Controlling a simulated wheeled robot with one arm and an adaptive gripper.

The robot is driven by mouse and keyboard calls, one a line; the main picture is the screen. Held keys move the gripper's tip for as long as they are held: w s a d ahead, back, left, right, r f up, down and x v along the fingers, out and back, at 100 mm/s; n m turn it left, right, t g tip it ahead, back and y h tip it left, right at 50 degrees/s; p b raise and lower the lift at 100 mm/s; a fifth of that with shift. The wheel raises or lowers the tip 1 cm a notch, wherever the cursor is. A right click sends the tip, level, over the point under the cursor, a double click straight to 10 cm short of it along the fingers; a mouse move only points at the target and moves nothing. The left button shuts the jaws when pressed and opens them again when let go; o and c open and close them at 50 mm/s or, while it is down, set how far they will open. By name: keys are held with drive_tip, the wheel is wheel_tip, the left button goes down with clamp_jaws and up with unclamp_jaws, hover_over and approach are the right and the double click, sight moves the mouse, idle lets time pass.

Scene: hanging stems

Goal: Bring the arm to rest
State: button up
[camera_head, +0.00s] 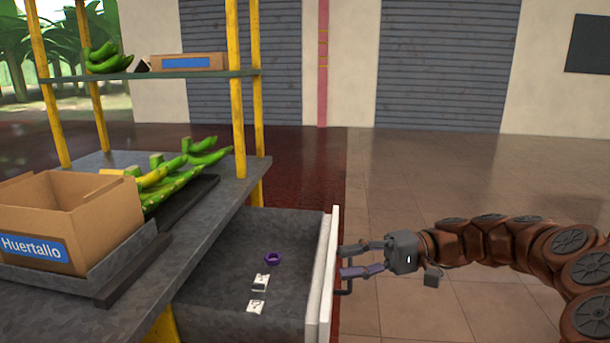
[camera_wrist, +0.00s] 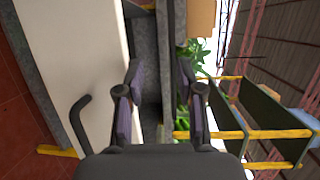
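My gripper (camera_head: 352,260) is at the outer side of the open drawer's pale front panel (camera_head: 329,270), beside its dark handle (camera_head: 345,285). In the wrist view my gripper (camera_wrist: 160,75) has its two fingers apart, with nothing between them but the view of the drawer and shelf beyond. The handle (camera_wrist: 80,120) shows left of the fingers there, apart from them. My brown segmented arm reaches in from the right in the head view.
The drawer (camera_head: 240,285) holds a purple ring (camera_head: 273,258) and two small white-and-black items (camera_head: 260,282). A cardboard box (camera_head: 70,220) and green bananas (camera_head: 175,180) stand on the grey bench. Yellow posts (camera_head: 236,90) carry an upper shelf (camera_head: 150,75). The tiled floor (camera_head: 470,180) behind my arm is clear.

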drive_tip(key=s+a+r+g+h+p, duration=0.1)
drive_tip(key=s+a+r+h+p, duration=0.1)
drive_tip(key=s+r+h+p, duration=0.3)
drive_tip(key=s+a+r+n+p, duration=0.1)
drive_tip(key=s+a+p, duration=0.15)
drive_tip(key=s, duration=0.35)
drive_tip(key=s+a+r+g+h+p, duration=0.1)
drive_tip(key=s+r+h+p, duration=0.2)
drive_tip(key=s+p, duration=0.25)
drive_tip(key=s+d+r+m+t+h+p, duration=0.2)
drive_tip(key=s+d+r+h+p, duration=0.1)
drive_tip(key=s+d+h+p, duration=0.6)
drive_tip(key=s+d+p, duration=0.4)
drive_tip(key=s+d, duration=0.1)
drive_tip(key=shift+s+d+r+t, duration=0.15)
drive_tip(key=shift+d+r+t, duration=0.1)
drive_tip(key=shift+r+t, duration=0.15)
